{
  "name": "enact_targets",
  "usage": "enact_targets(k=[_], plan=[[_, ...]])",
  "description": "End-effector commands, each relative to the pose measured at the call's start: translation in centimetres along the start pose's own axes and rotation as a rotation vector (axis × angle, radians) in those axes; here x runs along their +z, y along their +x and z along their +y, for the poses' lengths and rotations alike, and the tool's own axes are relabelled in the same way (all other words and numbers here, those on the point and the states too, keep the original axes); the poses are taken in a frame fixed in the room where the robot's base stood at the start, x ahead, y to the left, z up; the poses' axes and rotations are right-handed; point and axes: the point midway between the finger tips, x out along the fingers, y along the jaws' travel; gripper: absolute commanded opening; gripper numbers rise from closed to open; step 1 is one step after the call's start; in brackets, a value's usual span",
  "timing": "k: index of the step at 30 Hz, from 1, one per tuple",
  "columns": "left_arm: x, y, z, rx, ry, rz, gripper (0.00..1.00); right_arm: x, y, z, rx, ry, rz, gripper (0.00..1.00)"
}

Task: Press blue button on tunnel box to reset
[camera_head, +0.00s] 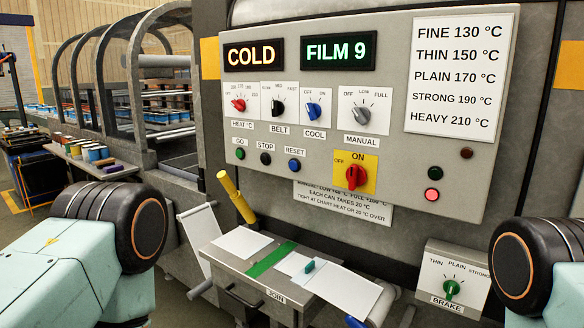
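The blue reset button (294,165) sits under the "RESET" label on the grey control panel (320,208) of the tunnel box. It is right of the black stop button (266,159) and the green go button (240,154). The panel displays read "COLD" (254,55) and "FILM 9" (339,51). A red switch (355,176) on a yellow plate stands right of the buttons, by the word "ON". Parts of my arms show at the lower left and lower right, apart from the panel. Neither gripper is in view.
A join table (228,259) with white sheets and a green strip stands below the panel. A yellow handle (236,196) sticks up at its left. A brake box (453,280) is at lower right. A shelf with small cans (97,153) is at left.

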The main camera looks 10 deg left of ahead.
Motion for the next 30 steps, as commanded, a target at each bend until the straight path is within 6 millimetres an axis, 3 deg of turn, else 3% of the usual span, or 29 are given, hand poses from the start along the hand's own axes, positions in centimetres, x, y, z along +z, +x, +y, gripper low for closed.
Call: enact_targets(k=[13, 30], plan=[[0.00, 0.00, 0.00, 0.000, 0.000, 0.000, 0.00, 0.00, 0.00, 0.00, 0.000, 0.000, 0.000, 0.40], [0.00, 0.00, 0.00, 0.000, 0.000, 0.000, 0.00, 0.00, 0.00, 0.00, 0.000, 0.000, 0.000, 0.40]])
